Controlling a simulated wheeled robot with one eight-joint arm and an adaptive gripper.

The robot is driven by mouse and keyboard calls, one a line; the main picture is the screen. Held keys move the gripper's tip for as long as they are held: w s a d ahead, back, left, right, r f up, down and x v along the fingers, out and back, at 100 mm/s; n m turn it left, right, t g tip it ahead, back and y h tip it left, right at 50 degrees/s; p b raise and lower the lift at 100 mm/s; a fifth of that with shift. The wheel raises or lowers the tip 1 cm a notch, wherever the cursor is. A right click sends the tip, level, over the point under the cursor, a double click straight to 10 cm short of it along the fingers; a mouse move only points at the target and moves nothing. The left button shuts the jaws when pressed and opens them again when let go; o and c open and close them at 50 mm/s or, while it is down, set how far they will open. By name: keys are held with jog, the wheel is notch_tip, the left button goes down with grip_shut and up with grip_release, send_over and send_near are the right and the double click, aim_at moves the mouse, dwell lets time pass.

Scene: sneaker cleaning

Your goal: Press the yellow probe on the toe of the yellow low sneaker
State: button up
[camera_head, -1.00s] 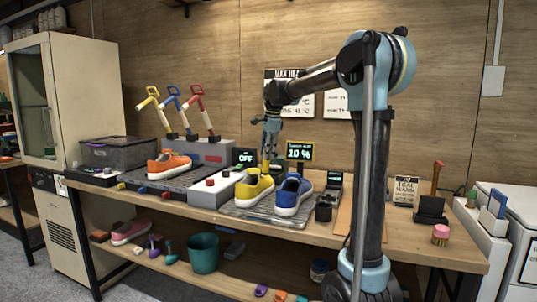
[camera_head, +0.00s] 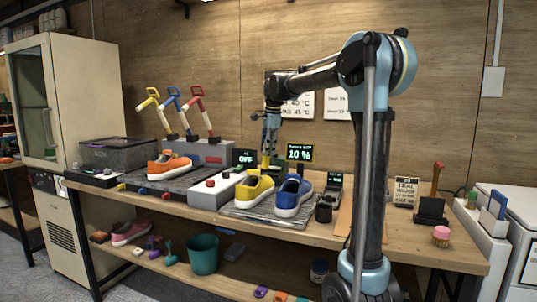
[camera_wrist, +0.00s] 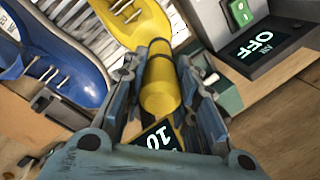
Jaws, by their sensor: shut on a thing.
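The yellow low sneaker (camera_head: 253,189) stands on a grey mat, left of a blue sneaker (camera_head: 293,195). In the wrist view the yellow sneaker (camera_wrist: 138,24) is at the top, its laces at the upper edge and its smooth toe toward the probe. My gripper (camera_head: 268,149) is over the back of the mat. In the wrist view my gripper (camera_wrist: 160,82) is shut on the yellow probe (camera_wrist: 160,86). The probe's far end overlaps the toe area; I cannot tell whether it touches. The probe (camera_head: 265,162) also shows below my fingers in the head view.
An orange sneaker (camera_head: 170,164) stands to the left. A white box with buttons (camera_head: 213,193) is close on the left. A "10 %" display (camera_head: 299,153) and an "OFF" display (camera_head: 245,158) stand behind.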

jog(key=shift+w+a+v, duration=0.1)
jog(key=shift+v, duration=0.7)
jog(key=shift+w+a+v, duration=0.1)
jog(key=shift+w+v, duration=0.05)
jog(key=shift+v, duration=0.65)
jog(key=shift+w+a+v, duration=0.1)
jog(key=shift+a+v, duration=0.05)
jog(key=shift+v, duration=0.65)
jog(key=shift+s, duration=0.1)
